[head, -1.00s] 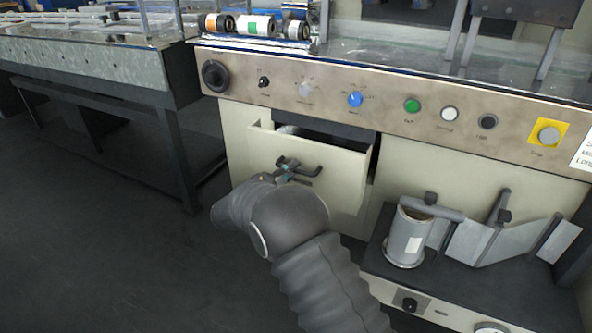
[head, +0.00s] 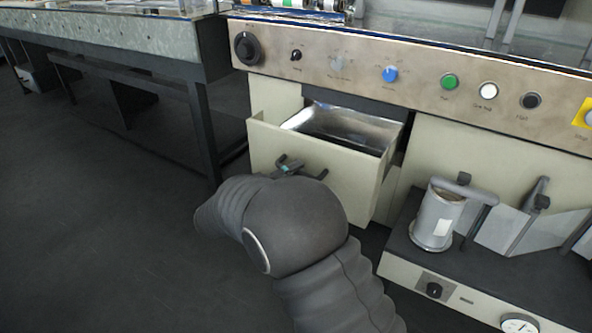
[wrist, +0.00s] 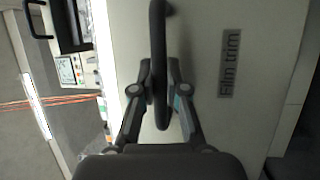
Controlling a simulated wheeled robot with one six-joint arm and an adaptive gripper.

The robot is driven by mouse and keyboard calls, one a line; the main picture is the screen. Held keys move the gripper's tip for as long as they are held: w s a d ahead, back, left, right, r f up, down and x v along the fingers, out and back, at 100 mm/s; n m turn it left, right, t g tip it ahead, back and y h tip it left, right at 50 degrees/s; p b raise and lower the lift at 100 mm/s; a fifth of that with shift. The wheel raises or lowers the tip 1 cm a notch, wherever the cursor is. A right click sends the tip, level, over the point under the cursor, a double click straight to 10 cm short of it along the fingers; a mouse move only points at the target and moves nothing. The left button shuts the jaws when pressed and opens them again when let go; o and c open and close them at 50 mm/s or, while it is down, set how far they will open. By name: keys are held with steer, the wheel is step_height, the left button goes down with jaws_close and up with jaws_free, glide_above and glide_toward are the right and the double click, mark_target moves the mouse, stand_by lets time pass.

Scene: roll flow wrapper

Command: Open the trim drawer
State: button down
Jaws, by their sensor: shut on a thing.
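The trim drawer (head: 352,176) stands pulled out from the cream machine front, and its metal-lined inside shows from above. In the wrist view its cream front (wrist: 215,125) carries a dark label reading "Film trim" (wrist: 230,62). A black bar handle (wrist: 158,60) is fixed to that front, and part of it shows in the head view (head: 322,174). My gripper (wrist: 160,92) is shut on the handle, with one finger on each side of the bar. In the head view my arm hides most of the gripper and the lower drawer front.
Above the drawer runs a control panel (head: 425,92) with several knobs and buttons. To the right, a low dark shelf (head: 400,245) bears a grey cylinder (head: 436,222) and metal plates. A dark-legged bench (head: 205,130) stands at the left. The floor (head: 100,240) at the front left is clear.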

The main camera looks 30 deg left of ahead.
steer(key=c, duration=1.2)
jaws_free()
steer(key=shift+s, duration=0.1)
steer(key=v, duration=1.2)
steer(key=shift+a, duration=0.1)
